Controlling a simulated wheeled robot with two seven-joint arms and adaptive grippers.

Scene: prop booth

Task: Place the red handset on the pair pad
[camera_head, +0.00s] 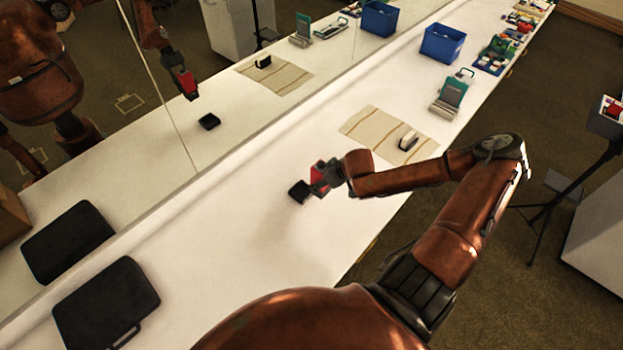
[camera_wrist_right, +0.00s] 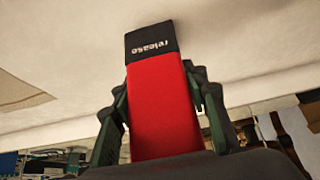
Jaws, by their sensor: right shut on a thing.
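The red handset (camera_head: 319,177) is in my right gripper (camera_head: 325,176), above the white table. In the right wrist view the red handset (camera_wrist_right: 163,105) sits between the two fingers of my right gripper (camera_wrist_right: 160,115), and its far end is black with the word "release". A small black block (camera_head: 298,191), which looks like the pair pad, lies on the table just left of the gripper. The mirror shows a gap between the handset and this block. My left gripper is not in view.
A mirror (camera_head: 230,100) runs along the table's back. A striped mat (camera_head: 365,124) with a black-and-white object (camera_head: 408,141), a green-and-grey device (camera_head: 452,93) and a blue bin (camera_head: 442,43) stand farther right. A black case (camera_head: 105,305) lies at left. The table between case and block is clear.

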